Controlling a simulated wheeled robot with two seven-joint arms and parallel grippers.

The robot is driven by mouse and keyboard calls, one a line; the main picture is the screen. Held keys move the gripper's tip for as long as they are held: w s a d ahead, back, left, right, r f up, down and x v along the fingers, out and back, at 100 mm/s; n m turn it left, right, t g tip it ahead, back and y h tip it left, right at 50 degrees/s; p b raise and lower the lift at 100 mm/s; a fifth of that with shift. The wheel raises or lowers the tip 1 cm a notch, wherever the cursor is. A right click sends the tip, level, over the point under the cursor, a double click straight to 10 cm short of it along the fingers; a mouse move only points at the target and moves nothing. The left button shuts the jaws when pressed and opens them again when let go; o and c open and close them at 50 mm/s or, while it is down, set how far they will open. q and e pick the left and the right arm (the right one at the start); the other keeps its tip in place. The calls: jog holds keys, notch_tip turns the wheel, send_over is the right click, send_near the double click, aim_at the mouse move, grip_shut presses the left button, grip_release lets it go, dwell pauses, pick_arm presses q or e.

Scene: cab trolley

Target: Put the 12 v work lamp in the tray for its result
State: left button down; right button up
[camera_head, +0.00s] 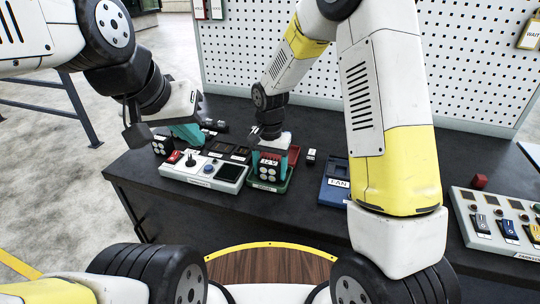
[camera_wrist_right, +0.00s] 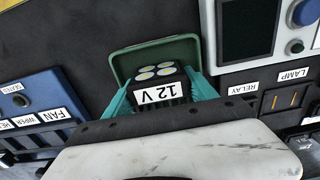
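The 12 V work lamp (camera_head: 269,171), a dark block with a white label and several round light lenses, sits between the teal fingers of my right gripper (camera_head: 269,160). In the right wrist view the fingers (camera_wrist_right: 160,91) touch both sides of the lamp (camera_wrist_right: 158,74). The lamp is within the outline of a green tray (camera_head: 264,187), whose rim also shows in the wrist view (camera_wrist_right: 117,66). I cannot tell whether it rests on the tray floor. A red tray (camera_head: 293,152) is partly hidden behind. My left gripper (camera_head: 188,136) hangs over the test panel's left part; its opening is unclear.
A white test panel (camera_head: 222,184) with knobs and a dark screen stands left of the green tray. A blue fan unit (camera_head: 333,193) and a small dark block (camera_head: 311,157) are right of it. A switch console (camera_head: 497,222) stands far right. A pegboard (camera_head: 225,50) closes the back.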

aim_at(270, 161)
dwell(0.3)
notch_tip(270, 161, up, 12)
jog(key=s+d+r+n+t+y, duration=0.1)
jog(key=s+d+r+n+t, duration=0.1)
jog(key=s+d+r, duration=0.6)
jog(key=s+d+r+t, duration=0.1)
jog(key=s+d, duration=0.1)
jog(key=s, duration=0.2)
jog(key=s+d+r+n+t, duration=0.1)
jog(key=s+d+r, duration=0.1)
jog(key=s, duration=0.1)
jog(key=s+d+r+n+t+y, duration=0.1)
jog(key=s+d+r+t, duration=0.1)
jog(key=s, duration=0.2)
jog(key=shift+s+d, duration=0.1)
jog(key=shift+s, duration=0.25)
dwell(0.3)
